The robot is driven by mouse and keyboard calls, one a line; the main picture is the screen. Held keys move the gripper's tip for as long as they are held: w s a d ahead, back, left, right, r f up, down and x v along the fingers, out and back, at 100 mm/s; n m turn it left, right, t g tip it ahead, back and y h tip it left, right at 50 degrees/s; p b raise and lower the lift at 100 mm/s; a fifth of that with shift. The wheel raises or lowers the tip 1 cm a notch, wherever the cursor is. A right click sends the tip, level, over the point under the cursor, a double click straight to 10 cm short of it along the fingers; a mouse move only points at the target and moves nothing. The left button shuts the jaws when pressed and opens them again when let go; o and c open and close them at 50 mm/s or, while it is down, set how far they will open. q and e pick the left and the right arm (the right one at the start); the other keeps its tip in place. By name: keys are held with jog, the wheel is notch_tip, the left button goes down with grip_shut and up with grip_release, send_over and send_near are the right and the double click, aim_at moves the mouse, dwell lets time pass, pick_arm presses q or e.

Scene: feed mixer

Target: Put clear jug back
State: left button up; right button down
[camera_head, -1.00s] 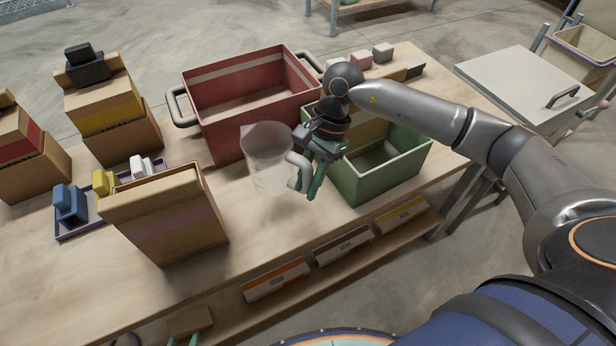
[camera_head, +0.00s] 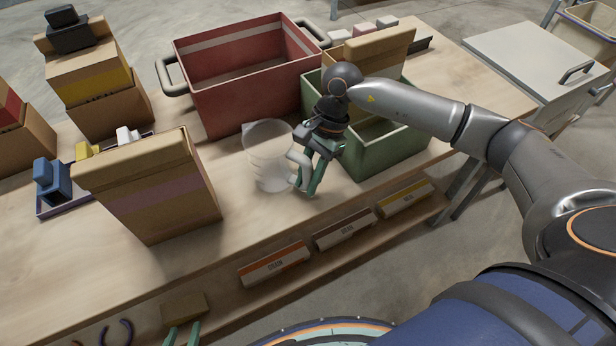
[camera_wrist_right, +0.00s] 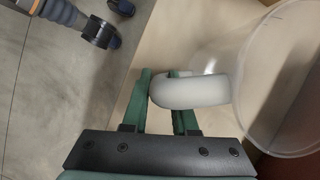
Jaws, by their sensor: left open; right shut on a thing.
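The clear jug (camera_head: 268,150) is upright over the worktable, in front of the red crate and left of the green crate. My right gripper (camera_head: 308,188) is shut on the jug's pale handle, on the jug's right side. In the right wrist view the handle (camera_wrist_right: 195,92) runs between the green fingers of my right gripper (camera_wrist_right: 160,75), and the clear jug body (camera_wrist_right: 285,85) is to the right. The jug's base is at or close to the tabletop; I cannot tell whether it touches.
The red crate (camera_head: 235,105) stands behind the jug. The green crate (camera_head: 385,155) is close to the right, under my arm. A cardboard box (camera_head: 160,205) stands to the left, near a tray (camera_head: 62,208) with small items. The tabletop (camera_head: 250,215) in front is clear.

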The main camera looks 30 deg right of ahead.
jog(key=c, duration=0.6)
grip_release()
jog(key=b+v, duration=0.1)
jog(key=v, duration=1.1)
jog(key=shift+d+r, duration=0.15)
jog(key=shift+r, duration=0.1)
